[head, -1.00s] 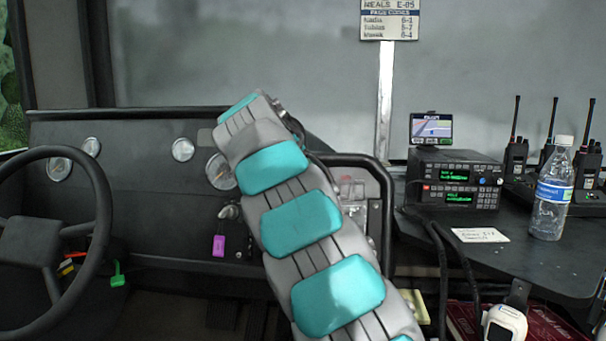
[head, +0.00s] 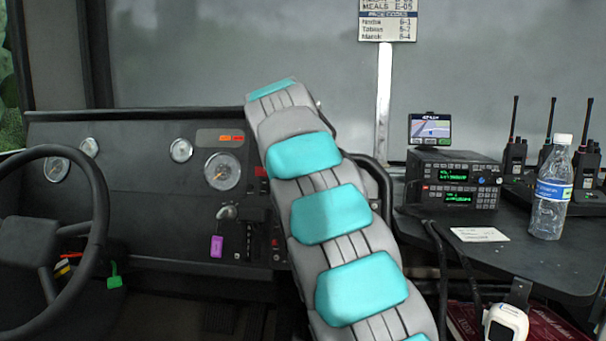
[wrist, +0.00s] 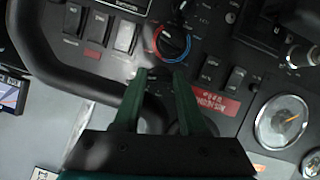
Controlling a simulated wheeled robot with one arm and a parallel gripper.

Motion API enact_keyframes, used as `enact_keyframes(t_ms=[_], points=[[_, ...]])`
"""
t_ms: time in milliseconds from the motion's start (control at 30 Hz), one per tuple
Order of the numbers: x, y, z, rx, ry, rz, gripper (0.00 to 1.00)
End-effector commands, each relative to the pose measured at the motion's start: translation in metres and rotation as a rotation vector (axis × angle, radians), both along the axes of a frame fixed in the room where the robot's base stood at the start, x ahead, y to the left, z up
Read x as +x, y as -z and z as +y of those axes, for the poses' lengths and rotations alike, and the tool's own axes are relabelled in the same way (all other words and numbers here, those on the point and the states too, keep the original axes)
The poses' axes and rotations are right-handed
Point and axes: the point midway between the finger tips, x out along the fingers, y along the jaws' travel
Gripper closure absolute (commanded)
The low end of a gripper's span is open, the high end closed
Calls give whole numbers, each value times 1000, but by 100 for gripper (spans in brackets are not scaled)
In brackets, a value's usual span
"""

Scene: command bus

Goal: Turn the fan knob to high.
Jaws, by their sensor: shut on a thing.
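In the wrist view my gripper (wrist: 160,76) has its two green fingers at the dark control panel (wrist: 216,70). The fingers are shut on a dark knob (wrist: 157,90) that shows only partly between them. Its label and pointer cannot be read, so its setting cannot be told. Just beyond the fingertips is a round dial with a red and blue ring (wrist: 172,43). In the head view my arm hides the gripper and that part of the panel.
Rocker switches (wrist: 125,37) and a thick dark rail (wrist: 55,70) lie close to the fingers. Gauges (head: 222,171) and the steering wheel (head: 98,200) are at left. Radios (head: 455,180) and a water bottle (head: 550,190) stand on the right shelf.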

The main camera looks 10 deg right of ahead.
Motion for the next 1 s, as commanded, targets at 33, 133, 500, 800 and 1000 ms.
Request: enact_keyframes(t_ms=[33,133,500,800,1000], points=[[0,1,0,2,0,2,100],[0,1,0,2,0,2,100],[0,1,0,1,0,1,33],[0,0,0,0,0,0,29],[-8,-9,4,0,-1,-2,29]])
